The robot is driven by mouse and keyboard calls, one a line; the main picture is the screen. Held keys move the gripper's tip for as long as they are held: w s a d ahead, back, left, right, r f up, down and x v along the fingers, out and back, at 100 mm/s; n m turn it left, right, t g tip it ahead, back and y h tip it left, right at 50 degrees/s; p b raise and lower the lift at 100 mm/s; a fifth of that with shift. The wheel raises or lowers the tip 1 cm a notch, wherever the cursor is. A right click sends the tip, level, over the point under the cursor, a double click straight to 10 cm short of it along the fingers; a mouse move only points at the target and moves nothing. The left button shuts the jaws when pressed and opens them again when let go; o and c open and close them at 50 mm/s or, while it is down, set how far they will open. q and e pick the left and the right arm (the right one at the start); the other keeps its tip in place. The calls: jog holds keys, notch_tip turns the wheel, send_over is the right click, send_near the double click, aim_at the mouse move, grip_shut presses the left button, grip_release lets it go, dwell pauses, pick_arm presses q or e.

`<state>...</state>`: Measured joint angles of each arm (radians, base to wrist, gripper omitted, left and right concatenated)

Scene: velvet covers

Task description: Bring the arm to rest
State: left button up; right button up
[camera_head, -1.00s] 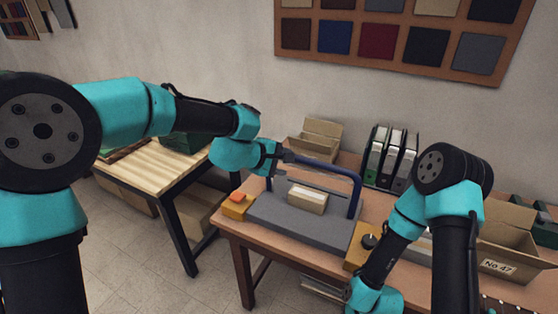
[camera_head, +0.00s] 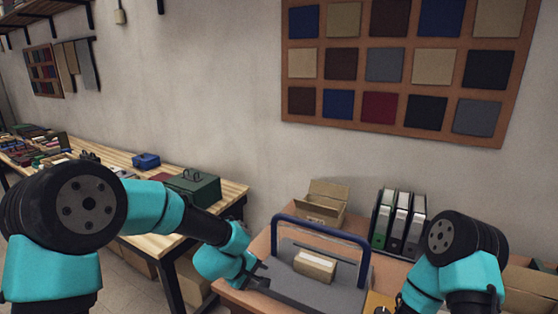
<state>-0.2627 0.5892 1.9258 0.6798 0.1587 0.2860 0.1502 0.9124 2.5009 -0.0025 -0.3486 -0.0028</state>
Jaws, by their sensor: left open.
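My left gripper (camera_head: 264,278) is open, low at the left side of a grey press (camera_head: 318,291) on the right-hand table. Its fingers are small and dark, and I see nothing between them. The press's blue arched handle (camera_head: 322,229) stands up over its base. The gripper is below and left of the handle's top bar, apart from it. A small tan box (camera_head: 315,264) with a pale top strip sits on the base under the arch. My right arm comes in at the lower right; its gripper is out of the picture.
An open cardboard box (camera_head: 319,203) and several upright binders (camera_head: 398,222) stand behind the press. A wooden table (camera_head: 155,170) at the left holds a green case (camera_head: 193,187) and a blue box (camera_head: 146,160). A swatch board (camera_head: 405,65) hangs on the wall.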

pick_arm(q)
jog(key=s+a+f+m+g+y, duration=0.1)
jog(key=s+a+f, duration=0.4)
jog(key=f, duration=0.3)
jog(key=s+a+f+m+g+y, duration=0.1)
jog(key=s+a+f+m+y, duration=0.1)
jog(key=s+a+f, duration=0.45)
jog(key=s+a+f+m+g, duration=0.2)
jog(key=s+a+f+m, duration=0.1)
jog(key=s+f, duration=0.9)
jog(key=shift+s+a+f+m+g, duration=0.25)
jog(key=shift+s+a+m+g, duration=0.15)
jog(key=shift+s+a, duration=0.25)
jog(key=shift+o, duration=0.4)
jog(key=shift+d, duration=0.1)
dwell(0.5)
